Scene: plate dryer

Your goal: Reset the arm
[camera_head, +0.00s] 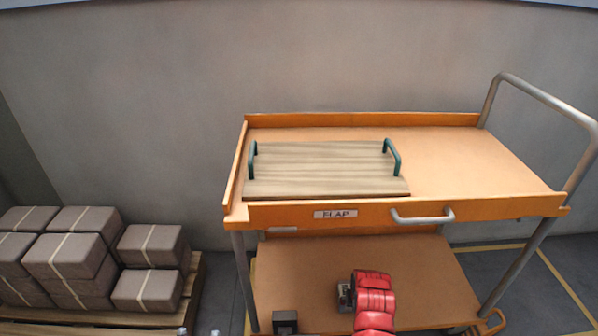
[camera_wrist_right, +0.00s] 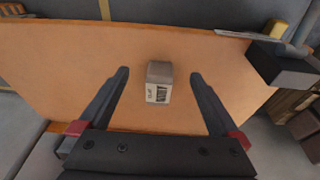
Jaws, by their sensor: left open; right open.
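My left gripper (camera_head: 199,332) shows only as two small tips at the bottom edge of the head view, apart from each other, with nothing seen between them. My right gripper (camera_wrist_right: 160,80) is open in the right wrist view, with its two dark fingers spread wide. A small grey box with a white printed label (camera_wrist_right: 159,82) shows between the fingers, over the orange lower shelf (camera_wrist_right: 60,60). The fingers do not visibly touch it. The rest of both arms is mostly hidden.
An orange trolley (camera_head: 510,205) holds a wooden tray with green handles (camera_head: 320,170) on its top shelf. A dark box (camera_head: 285,322) is at the lower shelf's left. Strapped grey-brown blocks (camera_head: 70,258) stand on a pallet at left. The top shelf's right side is clear.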

